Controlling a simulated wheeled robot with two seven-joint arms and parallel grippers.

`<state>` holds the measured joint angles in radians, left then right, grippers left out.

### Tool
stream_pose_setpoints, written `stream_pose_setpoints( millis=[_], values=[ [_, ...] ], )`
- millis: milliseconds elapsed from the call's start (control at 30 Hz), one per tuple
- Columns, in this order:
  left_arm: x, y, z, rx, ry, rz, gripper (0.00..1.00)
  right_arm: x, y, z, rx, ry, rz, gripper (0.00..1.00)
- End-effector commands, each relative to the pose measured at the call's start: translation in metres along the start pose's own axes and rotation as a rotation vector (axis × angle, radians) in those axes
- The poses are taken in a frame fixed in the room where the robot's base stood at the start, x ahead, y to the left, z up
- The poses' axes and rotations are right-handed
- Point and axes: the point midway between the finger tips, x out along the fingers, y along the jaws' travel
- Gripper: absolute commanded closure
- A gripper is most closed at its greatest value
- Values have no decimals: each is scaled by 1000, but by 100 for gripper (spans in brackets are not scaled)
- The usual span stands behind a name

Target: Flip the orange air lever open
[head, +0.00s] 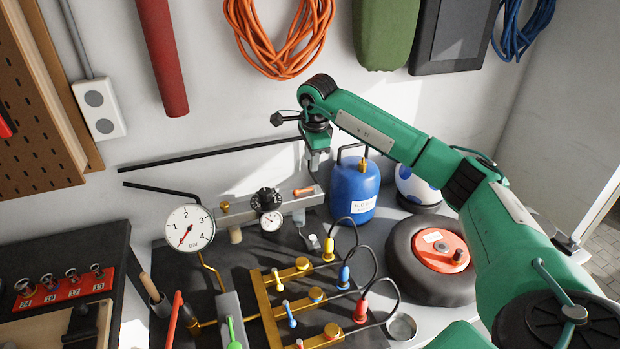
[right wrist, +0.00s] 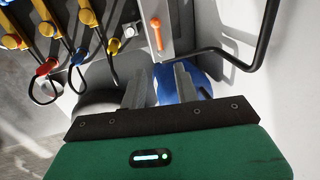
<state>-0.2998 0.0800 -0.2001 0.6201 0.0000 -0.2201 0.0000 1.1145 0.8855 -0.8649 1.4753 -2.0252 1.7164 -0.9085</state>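The orange air lever (head: 303,191) sits on a grey metal bar at the back of the bench, right of a small round gauge. In the right wrist view the orange lever (right wrist: 156,34) lies just beyond the fingertips, its length pointing roughly toward my gripper. My right gripper (head: 318,172) hangs above and slightly right of the lever, in front of the blue bottle. In the right wrist view my right gripper (right wrist: 161,72) has its two fingers apart with nothing between them, and it looks clear of the lever. My left gripper is not in view.
The blue bottle (head: 353,188) stands close beside my right gripper. A large dial gauge (head: 190,228) is at left, and a yellow manifold (head: 270,310) with coloured plugs and hoses is in front. A black wheel (head: 402,258) lies at right. A thin black rod (head: 210,151) runs along the wall.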

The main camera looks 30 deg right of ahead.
Motion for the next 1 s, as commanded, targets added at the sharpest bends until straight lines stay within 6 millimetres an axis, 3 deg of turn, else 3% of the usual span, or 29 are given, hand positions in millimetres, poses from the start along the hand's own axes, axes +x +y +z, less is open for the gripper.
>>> stream_pose_setpoints(
  millis=[100,300,1000],
  values=[
    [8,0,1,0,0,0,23,-17,0,0,0,0,-3,69],
    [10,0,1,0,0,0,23,-32,0,0,-1,0,0,69],
    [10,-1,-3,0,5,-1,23,-34,0,0,0,1,1,69]
  ],
)
